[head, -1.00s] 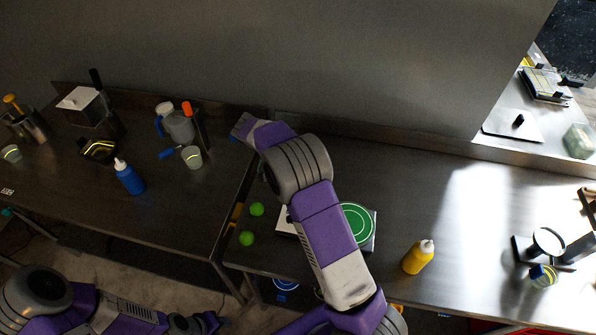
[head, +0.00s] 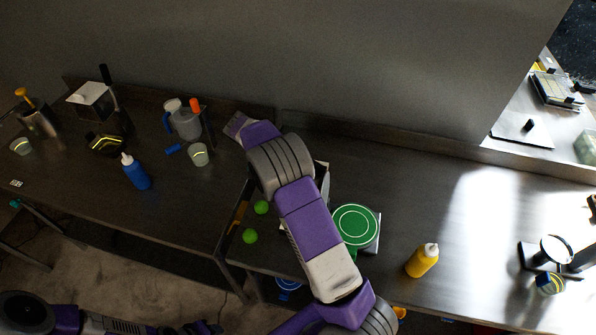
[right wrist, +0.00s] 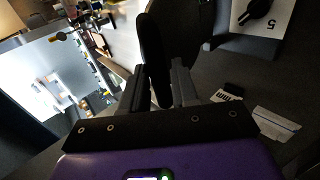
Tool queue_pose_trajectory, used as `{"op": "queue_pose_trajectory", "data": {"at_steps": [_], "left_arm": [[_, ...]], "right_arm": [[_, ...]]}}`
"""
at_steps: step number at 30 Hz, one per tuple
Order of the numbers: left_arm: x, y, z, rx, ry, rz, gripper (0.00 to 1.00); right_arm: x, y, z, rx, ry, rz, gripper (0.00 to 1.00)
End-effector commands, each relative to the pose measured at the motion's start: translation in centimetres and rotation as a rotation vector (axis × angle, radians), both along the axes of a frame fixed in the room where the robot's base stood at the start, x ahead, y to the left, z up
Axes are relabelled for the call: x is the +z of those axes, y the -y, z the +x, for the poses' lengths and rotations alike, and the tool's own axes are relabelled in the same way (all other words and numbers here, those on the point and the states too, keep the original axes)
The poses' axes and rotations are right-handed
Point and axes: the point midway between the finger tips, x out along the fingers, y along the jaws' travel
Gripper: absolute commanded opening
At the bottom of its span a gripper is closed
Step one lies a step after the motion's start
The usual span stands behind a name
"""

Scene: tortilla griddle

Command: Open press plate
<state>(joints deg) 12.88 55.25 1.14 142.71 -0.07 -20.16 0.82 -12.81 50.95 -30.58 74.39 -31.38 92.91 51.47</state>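A dark rounded plate (right wrist: 155,50), seen nearly edge-on in the right wrist view, looks like the press plate. It lies between the two fingers of my right gripper (right wrist: 158,82). The fingers stand apart on either side, and whether both touch it is unclear. In the head view my right arm hides this gripper and most of the press. A pale and dark edge (head: 323,178), probably part of the press, shows just right of the arm. My left gripper (head: 205,328) is at the bottom edge, low and away from the tables, its fingers unclear.
A green disc (head: 355,224) on a grey base and a yellow bottle (head: 422,261) stand right of my arm. Two green balls (head: 256,222) lie left of it. A black stand with a round disc (head: 555,249) is far right.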

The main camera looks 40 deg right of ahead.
Motion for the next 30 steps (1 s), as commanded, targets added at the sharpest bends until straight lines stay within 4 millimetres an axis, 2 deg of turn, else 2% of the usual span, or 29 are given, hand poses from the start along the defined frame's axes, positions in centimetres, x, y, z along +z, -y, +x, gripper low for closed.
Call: {"op": "queue_pose_trajectory", "data": {"at_steps": [1, 4, 5, 20, 30], "left_arm": [[-0.2, 0.0, 0.0, 0.0, 0.0, 0.0, 0.43], [-0.2, 0.0, 0.0, 0.0, 0.0, 0.0, 0.43], [-0.2, 0.0, 0.0, 0.0, 0.0, 0.0, 0.43], [-0.1, 0.0, 0.0, 0.0, 0.0, 0.0, 0.43], [-0.5, 0.0, 0.0, 0.0, 0.0, 0.0, 0.43]], "right_arm": [[-1.7, -0.7, -0.2, 0.001, -0.008, 0.028, 0.31], [-1.7, -0.7, -0.2, 0.002, -0.008, 0.028, 0.46], [-1.7, -0.7, -0.2, 0.002, -0.008, 0.028, 0.48], [-1.1, -0.9, 0.3, 0.007, 0.0, 0.026, 0.48], [2.2, -3.3, 2.9, 0.007, 0.001, 0.022, 0.48]]}}
